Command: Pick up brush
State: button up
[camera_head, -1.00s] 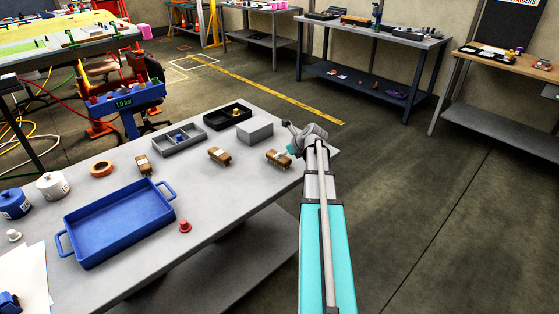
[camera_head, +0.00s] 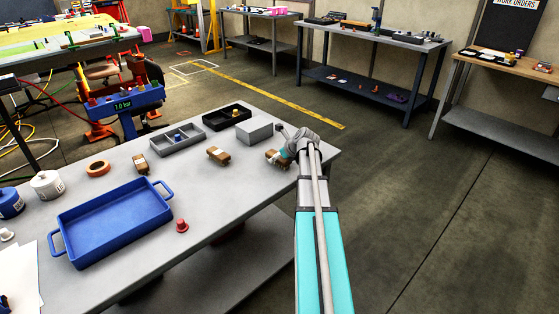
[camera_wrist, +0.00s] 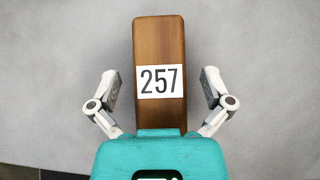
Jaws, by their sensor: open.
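A brown wooden brush (camera_wrist: 160,40) with a white label reading 257 lies on the grey table in the wrist view. My gripper (camera_wrist: 160,86) is open, with one finger on each side of the brush and a gap on both sides. In the head view this brush (camera_head: 272,160) is at the table's right end, partly hidden by my gripper (camera_head: 280,154). Two similar brushes, one in the middle (camera_head: 218,157) and one further left (camera_head: 141,164), lie on the same table. The height of my fingers above the table is hard to tell.
A grey block (camera_head: 254,132) stands just behind the brush. A black tray (camera_head: 213,122) and a grey divided tray (camera_head: 165,148) are further left. A blue tray (camera_head: 80,247) and a red knob (camera_head: 181,226) are nearer the front. The table's right edge is close to my gripper.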

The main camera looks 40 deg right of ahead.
jog(key=c, duration=1.3)
jog(key=shift+o, duration=0.2)
jog(key=shift+r, duration=0.1)
notch_tip(320, 180, up, 3)
jog(key=p, duration=0.2)
jog(key=shift+f+p, duration=0.2)
jog(key=shift+p, duration=0.2)
jog(key=p+v, duration=0.2)
jog(key=a+p+v, duration=0.1)
jog(key=p+v, duration=0.1)
jog(key=v, duration=0.1)
jog(key=r+p+v, duration=0.1)
jog(key=p+v, duration=0.1)
jog(key=v, duration=0.1)
jog(key=shift+w+a+p, duration=0.15)
jog(key=shift+w+p, duration=0.1)
jog(key=shift+p, duration=0.05)
jog(key=s+r+p, duration=0.3)
jog(key=s, duration=0.6)
jog(key=shift+a+r+p, duration=0.2)
jog(key=shift+r+p, duration=0.05)
jog(key=shift+p, duration=0.05)
